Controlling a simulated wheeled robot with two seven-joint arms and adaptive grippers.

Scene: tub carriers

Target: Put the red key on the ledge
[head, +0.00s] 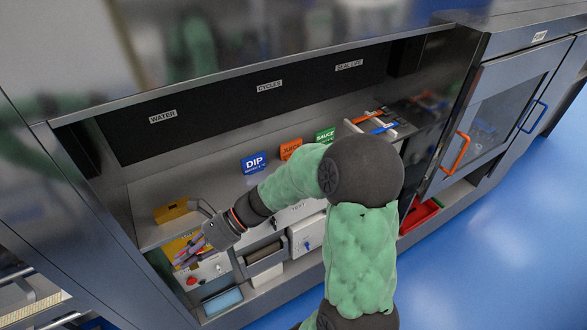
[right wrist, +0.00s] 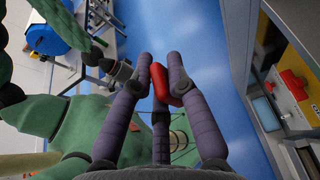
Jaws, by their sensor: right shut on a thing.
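My right gripper (head: 190,254) is in front of the recessed counter at the lower left of the head view, near a yellow panel. In the right wrist view its purple fingers (right wrist: 166,75) are shut on the red key (right wrist: 160,82). The key shows as a smooth red piece between the fingertips, partly covered by them. In the head view the fingers and wrist mostly hide it. The flat grey counter (head: 150,236), possibly the ledge, runs back behind the gripper. I cannot make out my left gripper.
A yellow block (head: 172,210) stands on the counter's left end. A red button (head: 191,281) sits on the panel below the gripper. Blue DIP (head: 254,162), orange and green signs stand farther along. A white rack (head: 372,126) is at the right. My right arm crosses the middle.

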